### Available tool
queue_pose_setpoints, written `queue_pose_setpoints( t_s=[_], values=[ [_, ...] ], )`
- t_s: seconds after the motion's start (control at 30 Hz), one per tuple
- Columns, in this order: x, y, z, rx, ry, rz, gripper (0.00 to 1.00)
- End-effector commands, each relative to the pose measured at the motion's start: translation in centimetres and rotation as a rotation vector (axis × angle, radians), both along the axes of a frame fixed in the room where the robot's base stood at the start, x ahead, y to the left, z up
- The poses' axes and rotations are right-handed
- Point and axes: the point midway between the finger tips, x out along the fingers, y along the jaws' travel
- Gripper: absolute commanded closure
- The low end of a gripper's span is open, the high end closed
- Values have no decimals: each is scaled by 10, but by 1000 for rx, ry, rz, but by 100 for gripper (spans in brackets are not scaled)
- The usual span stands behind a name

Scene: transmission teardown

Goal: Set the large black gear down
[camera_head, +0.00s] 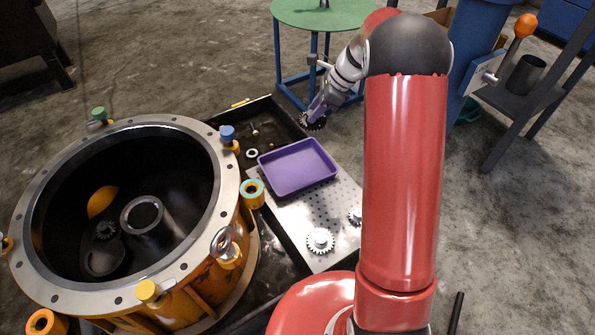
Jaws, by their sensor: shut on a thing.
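The large black gear (312,122) is a dark toothed disc at the far end of my arm, above or beside the far right corner of the black tray. My gripper (316,108) is shut on it, with its purple-grey fingers reaching down to the gear. I cannot tell whether the gear touches the surface below. The fingertips are small and partly hidden by the gear.
A purple bin (297,167) sits on a perforated metal plate (285,222) with white gears (320,240) near it. An orange transmission housing (215,200) stands at left. A green round table (325,12) is behind. The black tray (262,108) holds small parts.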

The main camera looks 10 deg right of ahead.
Motion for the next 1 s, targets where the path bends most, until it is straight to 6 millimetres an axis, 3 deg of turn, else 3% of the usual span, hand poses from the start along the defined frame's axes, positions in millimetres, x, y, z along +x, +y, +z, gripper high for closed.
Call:
queue_pose_setpoints(
  t_s=[0.07, 0.17, 0.7, 1.0],
  values=[
    [3, -1, 2, 0, -3, -35, 100],
    [4, -2, -10, 0, 2, -52, 100],
    [4, -1, -136, 1, 1, -49, 100],
    [4, -2, -158, 0, 0, -48, 100]
  ],
)
